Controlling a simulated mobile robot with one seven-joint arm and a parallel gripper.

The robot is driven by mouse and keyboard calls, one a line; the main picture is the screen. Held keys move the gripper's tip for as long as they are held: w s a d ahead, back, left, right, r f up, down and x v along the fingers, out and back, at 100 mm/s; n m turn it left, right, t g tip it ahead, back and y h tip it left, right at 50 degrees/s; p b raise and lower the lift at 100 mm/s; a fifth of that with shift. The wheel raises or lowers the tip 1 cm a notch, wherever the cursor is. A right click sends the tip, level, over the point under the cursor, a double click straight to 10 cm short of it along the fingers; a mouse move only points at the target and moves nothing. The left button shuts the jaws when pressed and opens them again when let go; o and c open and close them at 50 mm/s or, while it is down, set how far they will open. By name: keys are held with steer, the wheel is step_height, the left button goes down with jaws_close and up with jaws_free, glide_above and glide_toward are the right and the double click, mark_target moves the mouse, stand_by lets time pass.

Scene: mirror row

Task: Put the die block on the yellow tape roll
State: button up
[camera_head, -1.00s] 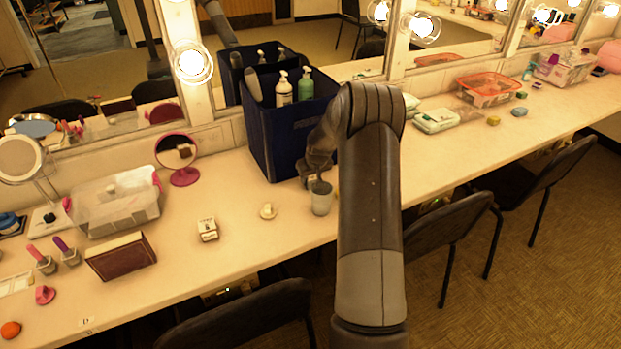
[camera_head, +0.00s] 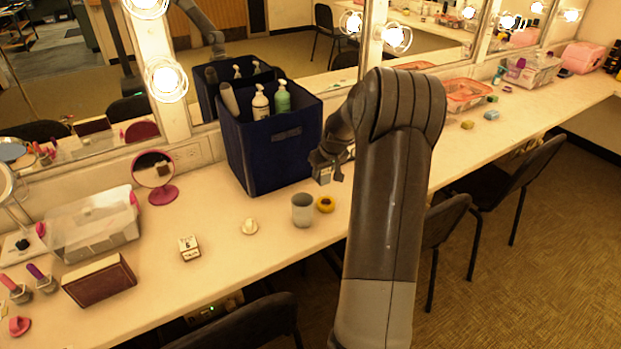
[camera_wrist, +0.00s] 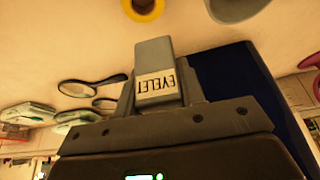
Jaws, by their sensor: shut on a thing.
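The die block (camera_wrist: 155,52) is a grey block with a pale label reading EYELET, seen in the wrist view. My gripper (camera_wrist: 156,98) is shut on it. In the head view my gripper (camera_head: 334,168) holds the block (camera_head: 321,172) by the right side of the blue caddy, apart from the tape roll. The yellow tape roll (camera_head: 325,204) lies flat on the counter, just right of a grey cup. It shows partly at the top edge of the wrist view (camera_wrist: 144,9), its hole facing up. Nothing visible rests on it.
The grey cup (camera_head: 302,210) stands close left of the roll. The dark blue caddy (camera_head: 265,150) with bottles is behind it. Chairs line the counter's front edge.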

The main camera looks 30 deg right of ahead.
mark_target(328, 179)
steer(key=s+d+r+m+h, duration=0.1)
steer(key=s+d+m, duration=0.15)
steer(key=s, duration=0.25)
steer(key=s+d+r+m+h, duration=0.1)
steer(key=s+d+r, duration=0.1)
steer(key=s+d, duration=0.3)
steer(key=w+a+f, duration=0.2)
steer(key=w, duration=0.1)
steer(key=w+a+f, duration=0.4)
steer(key=w, duration=0.1)
steer(key=shift+w+a+f, duration=0.3)
steer(key=shift+a+f, duration=0.05)
steer(key=shift+f, duration=0.05)
steer(key=shift+f+m, duration=0.25)
steer(key=shift+f, duration=1.75)
steer(key=shift+f, duration=0.1)
steer(key=o, duration=1.1)
